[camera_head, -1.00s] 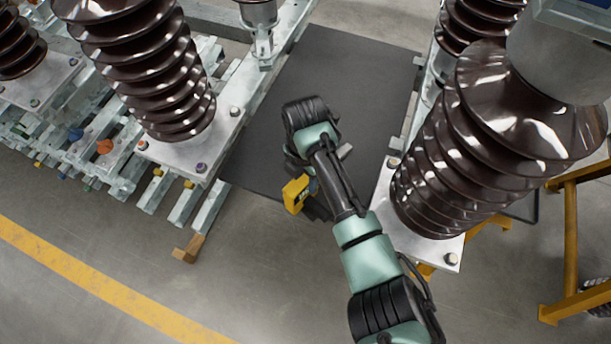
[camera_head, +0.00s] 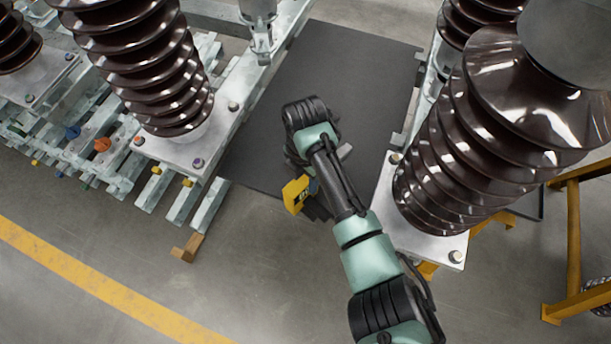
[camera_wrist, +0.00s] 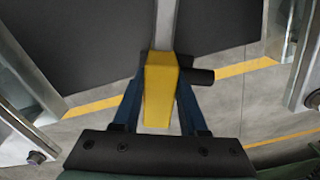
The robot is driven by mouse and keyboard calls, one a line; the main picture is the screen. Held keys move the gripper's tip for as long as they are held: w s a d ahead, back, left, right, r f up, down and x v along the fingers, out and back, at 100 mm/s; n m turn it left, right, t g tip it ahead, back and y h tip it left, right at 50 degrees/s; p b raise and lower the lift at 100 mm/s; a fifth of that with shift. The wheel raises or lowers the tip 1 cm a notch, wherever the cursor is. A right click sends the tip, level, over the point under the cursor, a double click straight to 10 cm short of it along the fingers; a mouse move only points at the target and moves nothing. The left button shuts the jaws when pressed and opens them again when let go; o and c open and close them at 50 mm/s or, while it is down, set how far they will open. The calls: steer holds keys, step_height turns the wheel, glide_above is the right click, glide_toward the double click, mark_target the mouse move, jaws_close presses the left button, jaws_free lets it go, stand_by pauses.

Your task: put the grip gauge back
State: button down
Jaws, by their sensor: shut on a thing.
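The grip gauge (camera_head: 296,193) is a yellow block with a dark marking on its face in the head view. In the wrist view the yellow gauge (camera_wrist: 161,92) sits between the two blue fingers of my gripper (camera_wrist: 160,78), which is shut on it. A grey bar extends from its far end, and a short black cylinder sticks out to its right. In the head view my arm hides most of my gripper. The gauge is held over the near edge of the dark mat (camera_head: 335,70). I cannot make out the place where the gauge belongs.
Large brown ribbed insulators stand on metal bases on the left (camera_head: 145,70) and right (camera_head: 480,130), flanking the mat. A wooden block (camera_head: 188,248) lies at the left frame's end. A yellow stand (camera_head: 573,250) is at right. The floor in front is open, with a yellow line (camera_head: 110,290).

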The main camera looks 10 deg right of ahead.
steer(key=shift+f, duration=0.35)
steer(key=shift+c, duration=1.8)
jaws_free()
step_height(320, 180, up, 13)
steer(key=shift+s, duration=0.1)
